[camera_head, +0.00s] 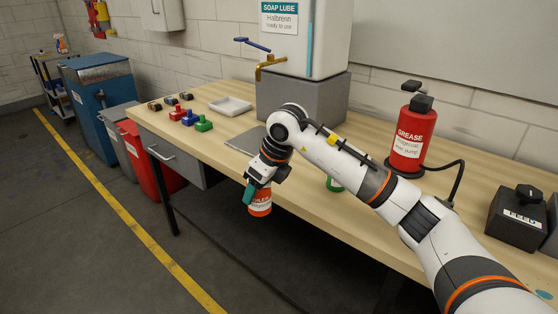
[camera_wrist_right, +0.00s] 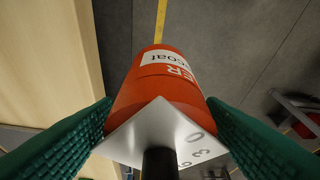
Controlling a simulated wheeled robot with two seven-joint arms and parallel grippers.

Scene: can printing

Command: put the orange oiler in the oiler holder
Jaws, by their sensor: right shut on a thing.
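The orange oiler (camera_head: 260,203) hangs in my right gripper (camera_head: 250,190), just off the front edge of the workbench and above the floor. In the right wrist view the oiler (camera_wrist_right: 165,80) shows its orange body, a white label and a pale angular top with a dark stem. The green fingers of my right gripper (camera_wrist_right: 158,130) lie on both sides of it. I cannot make out the oiler holder for certain; a green ring-like piece (camera_head: 334,184) shows partly behind my right arm on the bench. My left gripper is not in view.
The wooden workbench (camera_head: 310,215) carries a white tray (camera_head: 230,106), several small coloured blocks, a grey block under the soap lube tank (camera_head: 305,40), a red grease pump (camera_head: 412,138) and a dark box (camera_head: 516,218). A red bin (camera_head: 139,160) stands left. Floor in front is clear.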

